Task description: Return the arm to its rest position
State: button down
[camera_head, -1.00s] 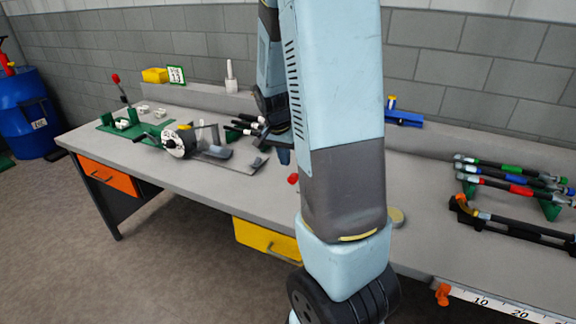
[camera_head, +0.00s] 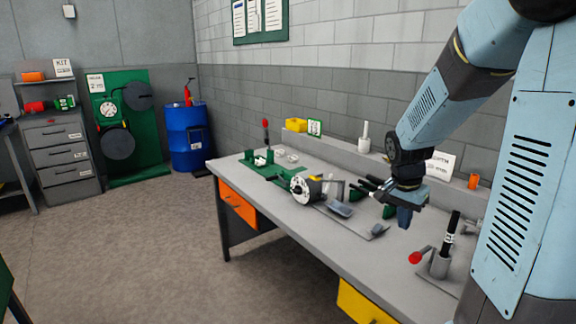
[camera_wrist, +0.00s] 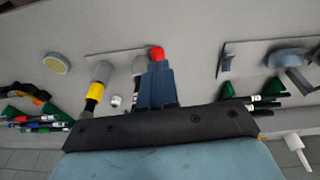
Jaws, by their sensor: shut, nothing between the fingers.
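My gripper (camera_head: 405,216) hangs over the workbench (camera_head: 305,232) with its fingers pointing down. It is apart from the bench top. In the wrist view its blue-grey fingers (camera_wrist: 157,84) are together with nothing between them. My light blue arm comes in from the right side of the head view and bends down to the gripper.
A grey stand with a black handle (camera_head: 447,240) and a red knob (camera_head: 415,258) stand near the gripper. A dial tool (camera_head: 302,188), a green fixture (camera_head: 262,168) and a yellow bin (camera_head: 296,124) are farther left. A blue barrel (camera_head: 187,138) stands beyond the bench.

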jog(key=s+a+r+n+t+y, duration=0.1)
jog(key=s+a+r+n+t, duration=0.1)
jog(key=s+a+r+n, duration=0.3)
jog(key=s+a+r+n+t+y, duration=0.1)
jog(key=s+a+r+n+t, duration=0.1)
jog(key=s+a+r+n, duration=0.4)
jog(key=s+r, duration=0.3)
jog(key=s, duration=0.3)
jog(key=shift+s+t, duration=0.2)
jog(key=shift+t, duration=0.1)
jog(key=shift+a, duration=0.2)
